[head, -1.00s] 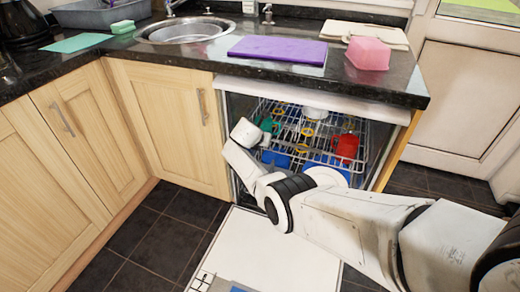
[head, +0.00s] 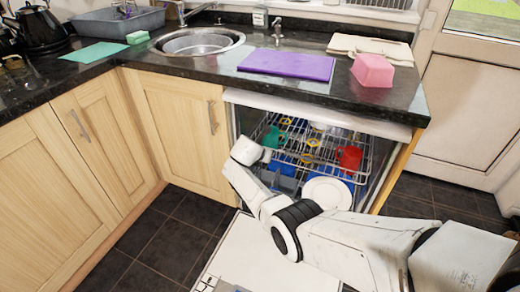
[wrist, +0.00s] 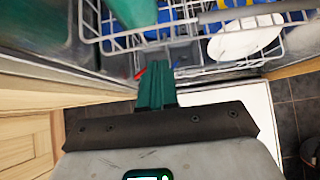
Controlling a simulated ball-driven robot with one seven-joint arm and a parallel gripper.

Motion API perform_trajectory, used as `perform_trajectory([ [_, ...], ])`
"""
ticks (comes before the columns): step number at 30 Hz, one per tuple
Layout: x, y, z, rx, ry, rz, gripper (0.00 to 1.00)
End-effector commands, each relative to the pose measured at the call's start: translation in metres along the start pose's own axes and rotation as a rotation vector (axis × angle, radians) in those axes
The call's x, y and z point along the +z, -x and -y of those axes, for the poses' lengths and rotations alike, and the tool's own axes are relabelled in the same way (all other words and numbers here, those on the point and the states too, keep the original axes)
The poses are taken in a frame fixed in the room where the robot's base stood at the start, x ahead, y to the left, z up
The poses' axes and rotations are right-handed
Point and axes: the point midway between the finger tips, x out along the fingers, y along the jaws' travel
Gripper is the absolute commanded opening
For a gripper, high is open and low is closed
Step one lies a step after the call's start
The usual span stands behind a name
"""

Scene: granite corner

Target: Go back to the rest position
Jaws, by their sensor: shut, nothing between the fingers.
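My gripper shows in the wrist view (wrist: 156,88) as dark green fingers pressed together, with nothing between them. In the head view my arm reaches from the lower right to the front of the open dishwasher (head: 238,112), and its white wrist is in front of the rack's left side. The fingers themselves are hard to make out there. In the wrist view the fingers point toward the rack edge and appear apart from it.
The lowered white door (head: 270,262) lies under my arm. Tiled floor is clear at left.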

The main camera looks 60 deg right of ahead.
Motion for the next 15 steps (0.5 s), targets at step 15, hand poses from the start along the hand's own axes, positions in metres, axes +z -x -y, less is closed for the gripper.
perform_trajectory([
  [15,-0.002,0.074,0.001,-0.002,0.002,-0.005,0.00],
])
